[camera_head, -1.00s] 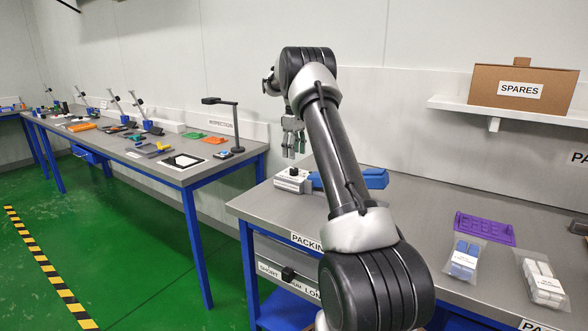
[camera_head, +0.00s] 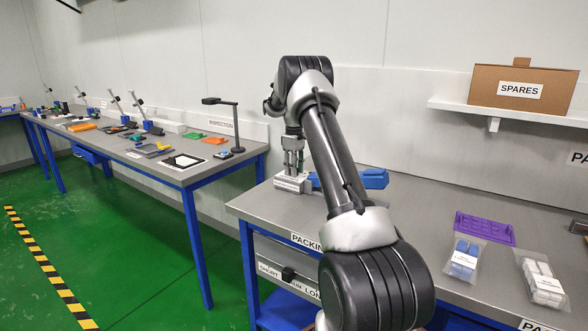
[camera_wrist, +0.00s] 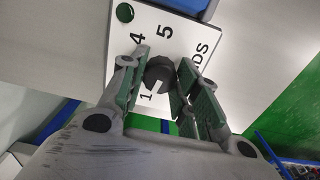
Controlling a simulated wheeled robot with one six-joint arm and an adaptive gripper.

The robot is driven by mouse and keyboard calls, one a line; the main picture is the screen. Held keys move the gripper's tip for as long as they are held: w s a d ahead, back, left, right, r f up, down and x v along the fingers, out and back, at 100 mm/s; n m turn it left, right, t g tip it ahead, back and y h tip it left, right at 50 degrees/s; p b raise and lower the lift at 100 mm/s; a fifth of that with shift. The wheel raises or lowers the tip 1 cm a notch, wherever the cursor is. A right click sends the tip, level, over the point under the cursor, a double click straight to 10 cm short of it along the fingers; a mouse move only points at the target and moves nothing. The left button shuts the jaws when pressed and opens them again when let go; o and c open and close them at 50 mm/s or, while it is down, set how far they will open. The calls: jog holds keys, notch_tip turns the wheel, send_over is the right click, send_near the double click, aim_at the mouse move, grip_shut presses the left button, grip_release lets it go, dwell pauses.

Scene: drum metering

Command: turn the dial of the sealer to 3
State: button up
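The sealer is a white box (camera_head: 291,183) with a blue body (camera_head: 375,179) on the packing bench. In the wrist view its white face (camera_wrist: 202,58) carries a dark round dial (camera_wrist: 159,70) with a pale mark on its lower side. The numbers 1, 4 and 5 show around it; 2 and 3 cannot be seen, and the left finger covers part of the face. My gripper (camera_wrist: 162,62) points down at the face, its fingers apart on either side of the dial. I cannot tell whether they touch it. In the head view my gripper (camera_head: 292,172) is low over the white box.
On the bench to the right lie a purple tray (camera_head: 485,228) and bagged parts (camera_head: 464,259). A SPARES box (camera_head: 522,88) sits on a wall shelf. The mid bench is clear.

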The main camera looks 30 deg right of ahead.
jog(key=c, duration=0.4)
jog(key=shift+o, duration=0.2)
jog(key=shift+m, duration=0.3)
jog(key=m, duration=1.1)
jog(key=shift+m, duration=2)
jog(key=o, duration=1)
